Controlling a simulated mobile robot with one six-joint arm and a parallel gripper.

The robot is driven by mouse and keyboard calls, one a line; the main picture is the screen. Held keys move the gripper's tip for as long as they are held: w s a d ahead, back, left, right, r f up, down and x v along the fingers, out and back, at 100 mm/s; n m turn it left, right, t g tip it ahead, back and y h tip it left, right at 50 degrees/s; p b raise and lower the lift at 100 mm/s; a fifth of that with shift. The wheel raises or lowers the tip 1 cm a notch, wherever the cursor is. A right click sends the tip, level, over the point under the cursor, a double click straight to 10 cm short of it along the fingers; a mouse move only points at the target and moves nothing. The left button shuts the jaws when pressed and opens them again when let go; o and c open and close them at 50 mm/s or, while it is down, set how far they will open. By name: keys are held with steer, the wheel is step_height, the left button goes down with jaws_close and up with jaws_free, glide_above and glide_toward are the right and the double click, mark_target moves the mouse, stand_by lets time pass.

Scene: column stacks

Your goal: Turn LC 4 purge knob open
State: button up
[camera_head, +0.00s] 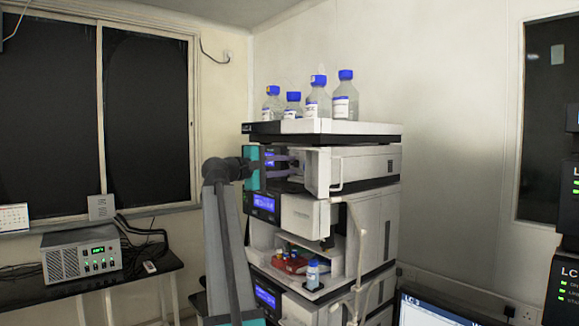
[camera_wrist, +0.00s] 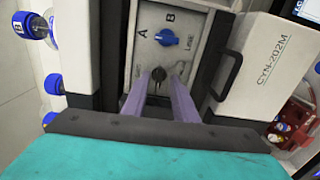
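The LC column stack (camera_head: 352,132) stands in the middle of the head view, and its label is too small to read surely. In the wrist view, a small dark knob (camera_wrist: 157,75) sits low on a light panel inside an open module. My gripper (camera_head: 288,162) reaches into the module below the bottle tray. In the wrist view, its purple fingers (camera_wrist: 161,80) are apart, one on each side of the dark knob. Contact with the knob cannot be made out.
An open module door (camera_head: 318,171) with a handle stands right of my fingers. Several blue-capped bottles (camera_head: 318,96) stand on top. A lower bay holds vials and a bottle (camera_head: 313,273). A grey box (camera_head: 82,254) is on the left table; a monitor (camera_head: 432,310) is at front right.

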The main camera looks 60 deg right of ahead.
steer(key=shift+w, duration=0.1)
steer(key=shift+w+a, duration=0.25)
steer(key=shift+a, duration=0.2)
steer(key=b+v, duration=0.4)
steer(key=v, duration=0.8)
steer(key=shift+a, duration=0.35)
steer(key=shift+w, duration=0.1)
